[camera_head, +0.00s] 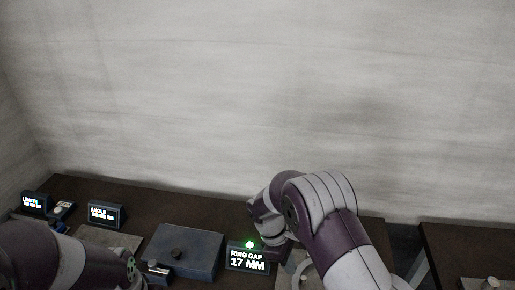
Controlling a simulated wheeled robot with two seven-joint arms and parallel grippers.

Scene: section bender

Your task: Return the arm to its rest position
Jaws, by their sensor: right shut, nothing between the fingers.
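My right arm, purple and light grey, comes in from the lower right and bends over the dark bench. Its right gripper (277,246) points down beside the ring gap display and is shut with nothing in it; its fingertips are hard to make out. My left arm shows only as a link at the lower left corner, and its gripper is out of view. The ring gap display (247,258) reads "RING GAP 17 MM", with a lit green button (249,244) on top. The right arm partly hides a light grey ring-shaped part (308,272) below it.
A blue-grey box (184,250) with a dark knob stands on the bench (150,205). An angle display (105,214) and a length display (35,203) stand at the left. A gap separates a second dark table (460,245) at the right. A pale wall rises behind.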

